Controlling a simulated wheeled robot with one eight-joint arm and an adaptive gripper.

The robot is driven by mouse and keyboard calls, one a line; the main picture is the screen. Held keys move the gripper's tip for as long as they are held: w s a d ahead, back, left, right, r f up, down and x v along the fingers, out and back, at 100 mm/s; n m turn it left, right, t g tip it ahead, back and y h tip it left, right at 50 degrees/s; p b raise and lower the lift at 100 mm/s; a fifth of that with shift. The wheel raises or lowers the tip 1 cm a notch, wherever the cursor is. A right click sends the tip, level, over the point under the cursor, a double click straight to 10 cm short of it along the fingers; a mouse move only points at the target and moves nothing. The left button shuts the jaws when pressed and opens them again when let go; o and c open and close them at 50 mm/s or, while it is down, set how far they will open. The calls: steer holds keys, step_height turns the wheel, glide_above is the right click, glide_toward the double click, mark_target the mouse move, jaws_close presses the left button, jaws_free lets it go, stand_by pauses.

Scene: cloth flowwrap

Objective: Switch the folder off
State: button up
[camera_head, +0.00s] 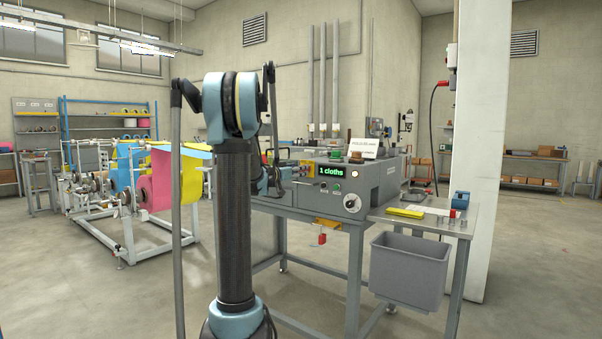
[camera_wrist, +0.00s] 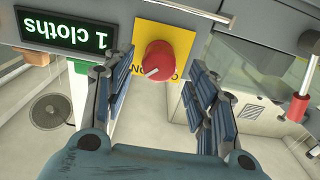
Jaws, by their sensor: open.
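The folder is a grey machine (camera_head: 378,182) on a metal bench, with a green-lit display (camera_head: 331,170) reading "1 cloths". In the wrist view the display (camera_wrist: 66,30) appears upside down. Beside it a red rotary knob (camera_wrist: 158,62) sits on a yellow plate (camera_wrist: 162,37) with partly hidden lettering. A pale line marks the knob's face. My gripper (camera_wrist: 158,72) is open, its fingers on either side of the knob, with no clear contact. In the head view my gripper (camera_head: 297,172) is small at the folder's left end, and I cannot make out the knob there.
A grey bin (camera_head: 409,270) hangs under the bench's right end. A yellow cloth (camera_head: 405,212) lies on the side table. A red-tipped post (camera_wrist: 299,103) stands right of my fingers in the wrist view. Coloured rolls (camera_head: 160,178) stand on a frame at left.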

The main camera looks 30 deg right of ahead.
steer(key=shift+x, duration=2.05)
steer(key=c, duration=1.1)
